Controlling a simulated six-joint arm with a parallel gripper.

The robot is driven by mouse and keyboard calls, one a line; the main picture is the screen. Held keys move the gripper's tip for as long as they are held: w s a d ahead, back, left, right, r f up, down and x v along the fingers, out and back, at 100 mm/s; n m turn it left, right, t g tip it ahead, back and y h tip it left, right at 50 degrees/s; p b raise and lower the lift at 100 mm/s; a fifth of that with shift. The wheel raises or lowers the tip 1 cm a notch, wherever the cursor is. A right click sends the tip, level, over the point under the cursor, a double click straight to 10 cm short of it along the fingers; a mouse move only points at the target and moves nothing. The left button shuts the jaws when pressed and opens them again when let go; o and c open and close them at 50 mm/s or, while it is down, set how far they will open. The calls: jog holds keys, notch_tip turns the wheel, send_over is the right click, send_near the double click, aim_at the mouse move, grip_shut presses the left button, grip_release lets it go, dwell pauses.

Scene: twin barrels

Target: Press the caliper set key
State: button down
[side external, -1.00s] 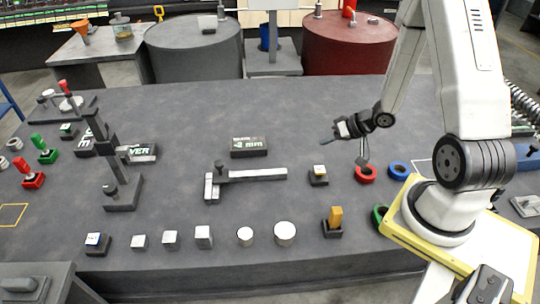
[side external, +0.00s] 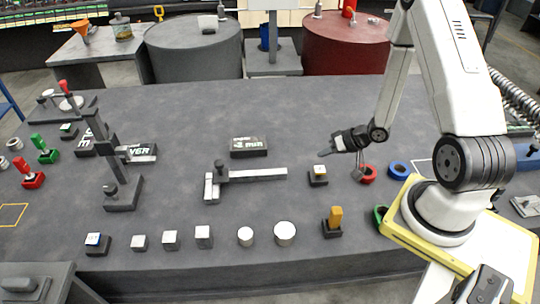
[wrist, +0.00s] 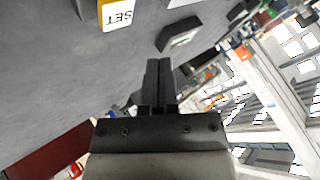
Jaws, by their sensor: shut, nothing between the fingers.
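The caliper set key (side external: 318,169) is a small pale key with a yellow edge on a dark base, right of the caliper (side external: 250,174).
A dark display block (side external: 249,146) stands behind the caliper. A red ring (side external: 366,174) and a blue ring (side external: 398,169) lie to the right. An orange key (side external: 335,216) stands in front. The table behind my gripper is clear.

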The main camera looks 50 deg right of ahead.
aim_at(316, 168)
jog(key=shift+f, duration=1.9)
jog(key=shift+f, duration=0.95)
dwell(1.8)
jog(key=shift+r, duration=0.1)
dwell(0.3)
jog(key=shift+r, duration=0.9)
jog(key=shift+r, duration=2.5)
jog(key=shift+w+r, duration=0.1)
